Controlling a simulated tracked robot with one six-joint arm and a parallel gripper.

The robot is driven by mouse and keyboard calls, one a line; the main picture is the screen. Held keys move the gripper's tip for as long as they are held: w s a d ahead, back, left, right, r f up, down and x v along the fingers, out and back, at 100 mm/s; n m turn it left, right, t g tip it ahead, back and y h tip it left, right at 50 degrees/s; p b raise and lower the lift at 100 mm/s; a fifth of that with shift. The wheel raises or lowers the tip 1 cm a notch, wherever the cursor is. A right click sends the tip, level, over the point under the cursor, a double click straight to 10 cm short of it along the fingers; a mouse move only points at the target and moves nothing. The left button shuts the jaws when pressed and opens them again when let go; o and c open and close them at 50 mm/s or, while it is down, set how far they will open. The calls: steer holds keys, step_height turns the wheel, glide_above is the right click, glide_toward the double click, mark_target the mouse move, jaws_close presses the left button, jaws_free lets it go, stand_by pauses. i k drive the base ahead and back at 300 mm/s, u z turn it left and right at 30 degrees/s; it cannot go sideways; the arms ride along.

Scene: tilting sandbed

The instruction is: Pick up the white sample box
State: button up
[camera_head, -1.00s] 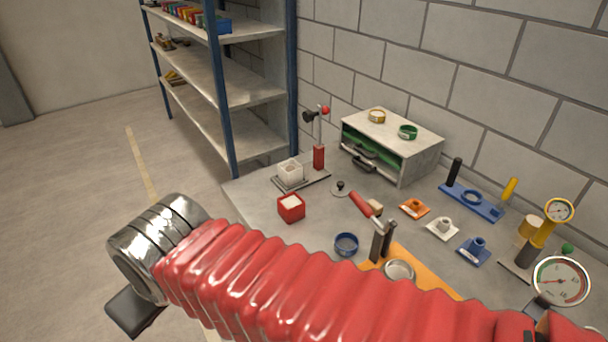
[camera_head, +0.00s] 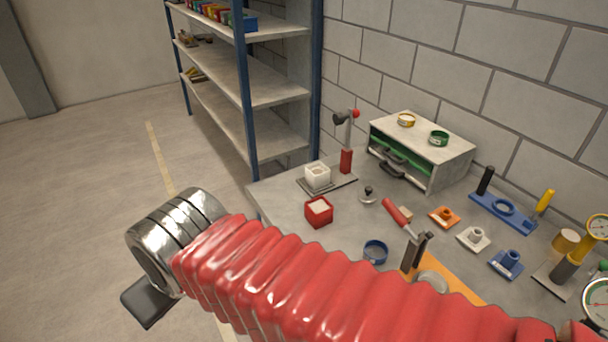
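The white sample box (camera_head: 317,175) stands on a flat dark-edged plate on the grey workbench, left of a stand with a red base and a dark head. A red box with a pale top (camera_head: 319,211) sits just in front of it. My red-sleeved arm crosses the lower picture. At its left end is a metal cuff with a dark flat part, probably my gripper (camera_head: 148,304), beyond the bench's left edge and well apart from the white box. Its fingers cannot be made out.
A drawer cabinet (camera_head: 422,150) stands at the back against the block wall. A lever tool (camera_head: 397,213), a blue ring (camera_head: 375,252) and several small fixtures lie on the right of the bench. A shelf rack (camera_head: 262,90) stands behind. The floor at left is clear.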

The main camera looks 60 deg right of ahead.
mark_target(317, 176)
steer(key=i, duration=0.85)
steer(key=z, duration=0.05)
